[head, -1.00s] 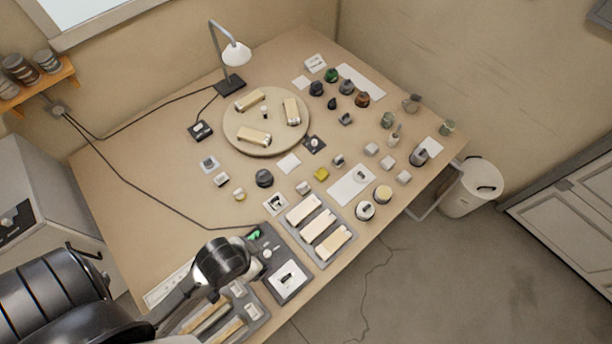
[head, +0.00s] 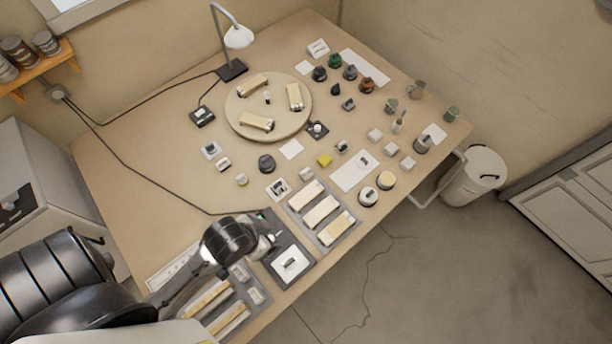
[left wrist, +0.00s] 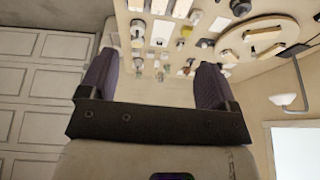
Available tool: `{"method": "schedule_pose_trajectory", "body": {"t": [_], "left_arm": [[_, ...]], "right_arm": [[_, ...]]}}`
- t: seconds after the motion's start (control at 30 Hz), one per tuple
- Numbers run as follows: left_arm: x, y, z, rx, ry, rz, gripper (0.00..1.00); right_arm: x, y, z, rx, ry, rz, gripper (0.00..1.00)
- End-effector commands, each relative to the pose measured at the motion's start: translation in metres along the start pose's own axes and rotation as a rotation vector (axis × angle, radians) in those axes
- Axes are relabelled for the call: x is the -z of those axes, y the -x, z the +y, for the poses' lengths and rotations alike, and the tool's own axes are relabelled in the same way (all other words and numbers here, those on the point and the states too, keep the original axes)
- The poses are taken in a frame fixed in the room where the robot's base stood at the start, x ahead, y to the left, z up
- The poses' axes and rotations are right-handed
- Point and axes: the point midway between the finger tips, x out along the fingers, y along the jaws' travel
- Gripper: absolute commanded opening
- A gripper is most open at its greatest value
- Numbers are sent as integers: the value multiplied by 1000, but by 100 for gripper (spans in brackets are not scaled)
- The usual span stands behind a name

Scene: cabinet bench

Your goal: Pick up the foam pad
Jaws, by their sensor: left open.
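A small yellow block (head: 324,160), which looks most like the foam pad, lies flat on the bench near the middle in the head view. It stands apart from the parts around it. My left gripper (left wrist: 158,62) shows in the left wrist view with its two dark fingers spread wide and nothing between them. In the head view my left arm reaches in over the front left of the bench, well to the left of the yellow block; its fingers cannot be made out there. My right gripper is in neither view.
A round board (head: 240,122) with several cream blocks and a desk lamp (head: 238,38) stand at the back. A grey tray (head: 322,243) with cream bars lies in front of the yellow block. Knobs and small parts crowd the right side. A bin (head: 470,185) stands beyond the right edge.

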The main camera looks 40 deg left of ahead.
Motion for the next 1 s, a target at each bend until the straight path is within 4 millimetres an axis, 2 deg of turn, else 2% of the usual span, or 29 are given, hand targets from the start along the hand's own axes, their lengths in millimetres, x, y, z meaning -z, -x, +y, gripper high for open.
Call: {"method": "schedule_pose_trajectory", "body": {"t": [0.03,0.2,0.5,0.77,1.0], "left_arm": [[12,-21,-3,11,-3,48,83],[72,-54,-23,70,-38,235,83],[167,-80,-39,184,-165,534,83],[231,-114,-49,297,-298,658,83],[279,-163,-68,381,-414,631,83]], "right_arm": [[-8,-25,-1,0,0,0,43],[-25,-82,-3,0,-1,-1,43],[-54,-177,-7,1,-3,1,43],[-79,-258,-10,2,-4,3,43],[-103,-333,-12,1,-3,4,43]]}}
